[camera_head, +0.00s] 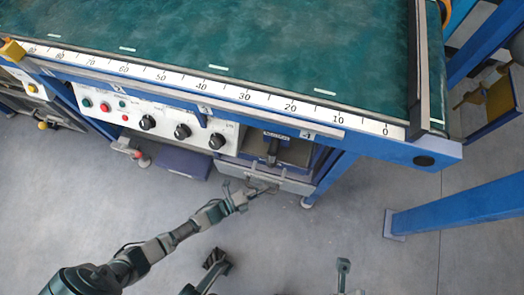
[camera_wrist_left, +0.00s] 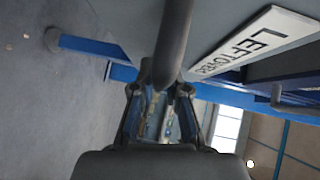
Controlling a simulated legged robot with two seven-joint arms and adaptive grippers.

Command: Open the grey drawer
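The grey drawer (camera_head: 290,183) is under the right end of the workbench in the head view. Its front stands out from the bench and part of its inside shows above it, so it looks partly open. My left gripper (camera_head: 262,189) is at the drawer front. In the left wrist view a dark round handle bar (camera_wrist_left: 175,45) reaches down to the tips of my left gripper (camera_wrist_left: 160,92), between its two fingers. Whether both fingers press on the bar is unclear. A white "LEFTOVERS" label (camera_wrist_left: 255,42) is beside the bar.
The bench has a green top (camera_head: 230,50) and a white ruler edge. A control panel (camera_head: 155,118) with black knobs is left of the drawer. A blue post (camera_head: 460,203) stands on the right. Grey floor (camera_head: 290,235) in front of the drawer is largely open.

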